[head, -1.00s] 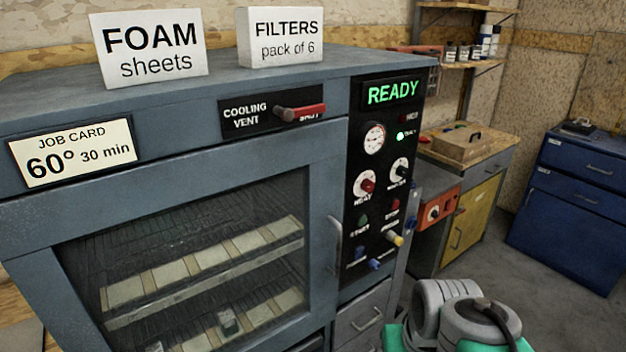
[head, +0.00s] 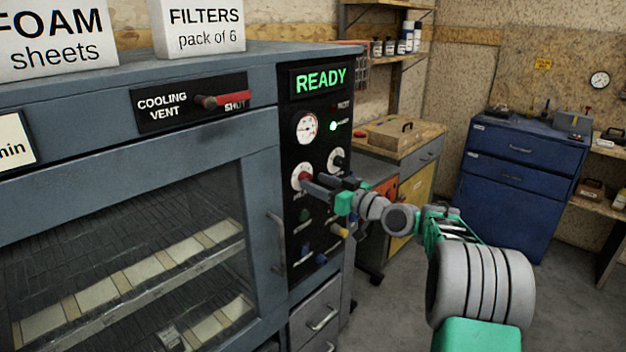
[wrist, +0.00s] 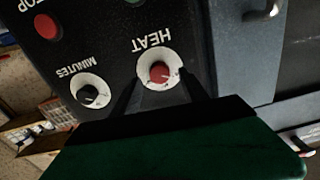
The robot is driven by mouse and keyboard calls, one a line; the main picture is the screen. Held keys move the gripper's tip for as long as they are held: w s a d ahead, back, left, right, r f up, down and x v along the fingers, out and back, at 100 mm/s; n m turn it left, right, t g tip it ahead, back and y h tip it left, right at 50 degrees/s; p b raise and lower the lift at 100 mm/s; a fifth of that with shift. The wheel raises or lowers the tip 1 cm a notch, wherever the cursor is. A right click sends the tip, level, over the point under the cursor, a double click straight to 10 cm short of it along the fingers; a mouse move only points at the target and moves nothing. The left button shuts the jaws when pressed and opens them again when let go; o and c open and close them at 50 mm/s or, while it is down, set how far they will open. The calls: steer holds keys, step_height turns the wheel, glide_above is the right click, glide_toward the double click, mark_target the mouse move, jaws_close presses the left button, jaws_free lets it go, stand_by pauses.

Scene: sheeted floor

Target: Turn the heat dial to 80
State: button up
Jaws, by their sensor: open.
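The heat dial (head: 301,176) is a white round plate with a red knob, on the black control panel of the grey oven. In the wrist view the heat dial (wrist: 158,74) appears upside down under the word HEAT. My gripper (head: 312,186) reaches the panel from the right, in front of the dial. In the wrist view my gripper's dark fingers (wrist: 158,90) stand apart, one on each side of the red knob. I cannot tell whether they touch it. The dial's numbers are too small to read.
The minutes dial (wrist: 90,92) with a black knob is beside the heat dial. A round gauge (head: 306,127) and a green READY display (head: 320,79) are above. A cooling vent lever (head: 222,100) and a door handle (head: 277,243) are to the left. Open floor lies at right.

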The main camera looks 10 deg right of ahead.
steer(key=shift+x, duration=1.1)
jaws_close()
